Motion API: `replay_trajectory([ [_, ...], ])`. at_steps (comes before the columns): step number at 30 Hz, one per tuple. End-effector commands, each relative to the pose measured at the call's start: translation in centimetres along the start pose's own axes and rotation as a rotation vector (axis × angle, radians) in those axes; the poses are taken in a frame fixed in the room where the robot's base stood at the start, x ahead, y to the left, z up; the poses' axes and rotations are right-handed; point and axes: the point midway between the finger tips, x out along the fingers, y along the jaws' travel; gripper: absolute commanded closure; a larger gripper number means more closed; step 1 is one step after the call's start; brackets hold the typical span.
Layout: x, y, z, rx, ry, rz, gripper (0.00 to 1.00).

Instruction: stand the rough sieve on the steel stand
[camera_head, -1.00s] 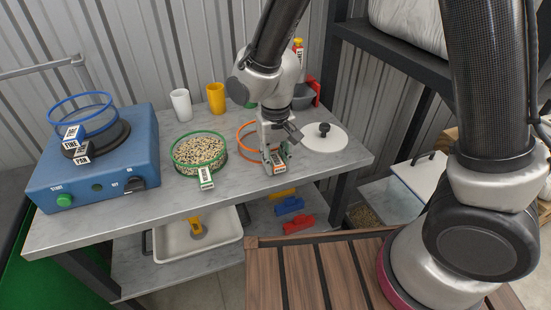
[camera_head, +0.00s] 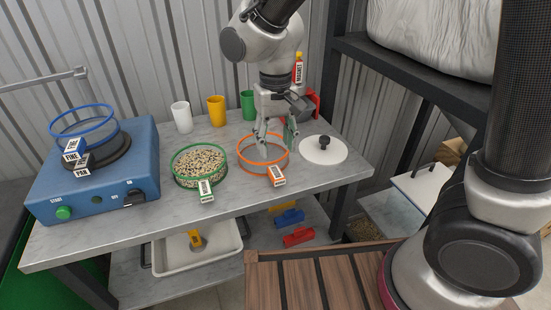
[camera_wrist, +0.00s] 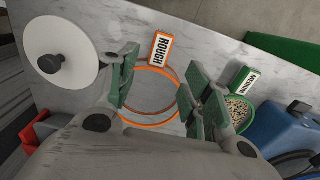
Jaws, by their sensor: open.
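The rough sieve (camera_head: 258,162) has an orange rim and a tag and sits on the grey bench top. In the wrist view its tag (camera_wrist: 163,48) reads ROUGH. My gripper (camera_head: 263,141) is open and points down over the sieve ring. In the wrist view its two fingers (camera_wrist: 157,92) are spread, with the ring below and between them and nothing held. A low grey metal surface (camera_head: 393,209) at the right, beyond the bench end, may be the steel stand; I cannot tell for sure.
A green-rimmed sieve (camera_head: 199,165) full of grain stands left of the rough sieve. Further left is a blue shaker machine (camera_head: 105,185) bearing the blue-rimmed sieve and pan. A white lid (camera_head: 323,150) lies right of my gripper. Cups (camera_head: 217,109) line the back.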

Motion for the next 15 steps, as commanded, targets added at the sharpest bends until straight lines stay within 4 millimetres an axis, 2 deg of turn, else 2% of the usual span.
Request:
replay_trajectory([
  [4,-1.8,0.0,0.0,0.0,0.002,-0.001,0.51],
  [11,-2.3,0.1,0.0,0.0,-0.001,0.0,0.51],
  [13,-2.6,0.7,0.0,0.007,0.005,-0.003,0.51],
  [15,-3.8,2.5,0.1,0.022,0.023,-0.013,0.51],
])
